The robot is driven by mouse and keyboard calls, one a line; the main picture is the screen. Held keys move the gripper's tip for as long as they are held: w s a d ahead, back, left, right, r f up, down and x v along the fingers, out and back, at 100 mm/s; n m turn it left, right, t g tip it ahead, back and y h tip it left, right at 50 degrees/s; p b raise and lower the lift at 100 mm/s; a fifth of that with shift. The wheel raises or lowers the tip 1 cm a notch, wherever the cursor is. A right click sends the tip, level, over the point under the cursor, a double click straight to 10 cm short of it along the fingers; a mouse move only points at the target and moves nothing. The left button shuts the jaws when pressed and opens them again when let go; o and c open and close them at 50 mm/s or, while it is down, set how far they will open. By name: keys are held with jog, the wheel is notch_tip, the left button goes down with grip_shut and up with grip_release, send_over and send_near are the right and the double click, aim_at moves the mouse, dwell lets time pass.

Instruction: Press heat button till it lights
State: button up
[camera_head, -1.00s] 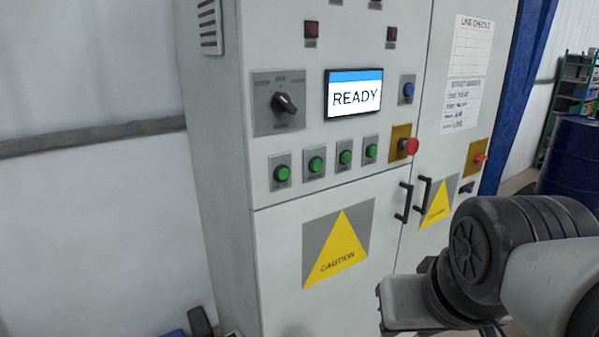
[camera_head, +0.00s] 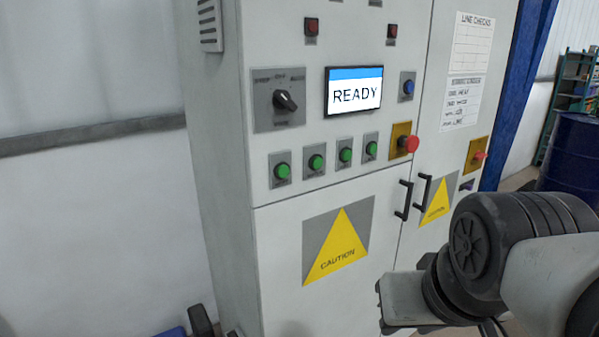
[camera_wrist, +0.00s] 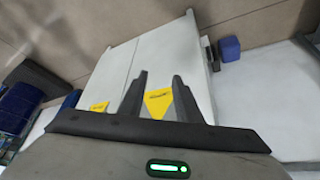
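A row of green push buttons sits on the grey control cabinet (camera_head: 225,150): the far-left one (camera_head: 282,171), the second (camera_head: 316,162), the third (camera_head: 345,155) and the far-right one (camera_head: 371,148). Their labels are too small to read, so I cannot tell which is heat. None looks clearly lit. The screen (camera_head: 354,95) above them reads READY. My gripper (camera_wrist: 159,80) is open and empty in the wrist view, its two fingers apart. It points toward the cabinet's lower front, away from the buttons. In the head view my arm is at lower right.
A rotary selector (camera_head: 285,101) is left of the screen and a blue button (camera_head: 408,88) right of it. A red emergency stop (camera_head: 410,144) juts out beside the green row. Black door handles (camera_head: 404,200) stick out below. A blue drum (camera_head: 572,160) stands at far right.

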grip_shut()
dwell(1.6)
